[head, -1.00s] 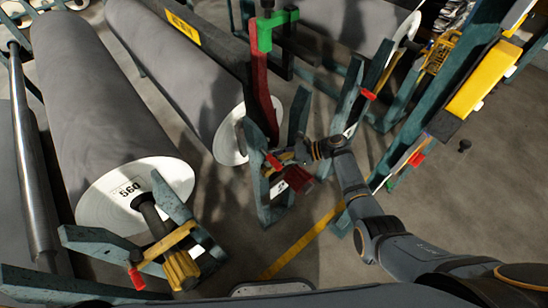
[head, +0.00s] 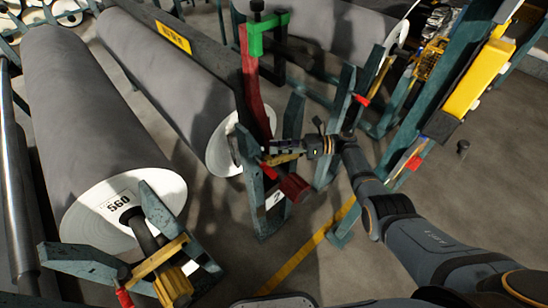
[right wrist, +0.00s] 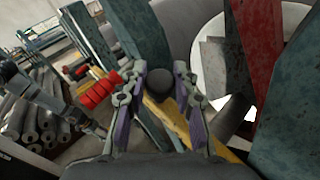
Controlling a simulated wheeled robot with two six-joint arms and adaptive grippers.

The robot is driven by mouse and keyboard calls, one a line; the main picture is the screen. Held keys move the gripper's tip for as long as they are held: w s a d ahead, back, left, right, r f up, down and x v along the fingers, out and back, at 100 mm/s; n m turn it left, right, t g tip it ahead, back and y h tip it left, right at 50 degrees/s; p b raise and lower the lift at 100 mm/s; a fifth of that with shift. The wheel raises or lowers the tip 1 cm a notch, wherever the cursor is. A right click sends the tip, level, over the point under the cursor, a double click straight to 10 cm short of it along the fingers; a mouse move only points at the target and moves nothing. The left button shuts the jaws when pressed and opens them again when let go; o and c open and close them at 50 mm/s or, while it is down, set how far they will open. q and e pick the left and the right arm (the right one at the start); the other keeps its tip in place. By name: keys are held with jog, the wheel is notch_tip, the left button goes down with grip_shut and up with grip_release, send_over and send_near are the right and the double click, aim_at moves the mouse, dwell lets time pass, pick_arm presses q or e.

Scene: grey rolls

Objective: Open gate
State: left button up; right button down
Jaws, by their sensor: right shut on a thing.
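The gate is a short yellow bar (head: 284,158) across the teal stand (head: 258,205) at the end of the middle roll. My right gripper (head: 290,147) reaches it from the right. In the right wrist view, my right gripper's fingers (right wrist: 172,95) close around a dark rounded knob (right wrist: 188,88), with the yellow bar (right wrist: 175,122) just behind and below it. How the knob joins the bar is hidden by the fingers. My left gripper is not in view.
The middle grey roll (head: 175,85) and a front grey roll (head: 90,125), marked 560, lie at left. A red post with a green clamp (head: 262,35) stands behind the gate. Another teal stand (head: 345,85) is close to my right wrist.

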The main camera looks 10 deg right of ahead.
jog(key=shift+w+d+r+m+y+b, duration=0.5)
jog(key=shift+d+r+y+b, duration=0.1)
jog(key=shift+d, duration=0.1)
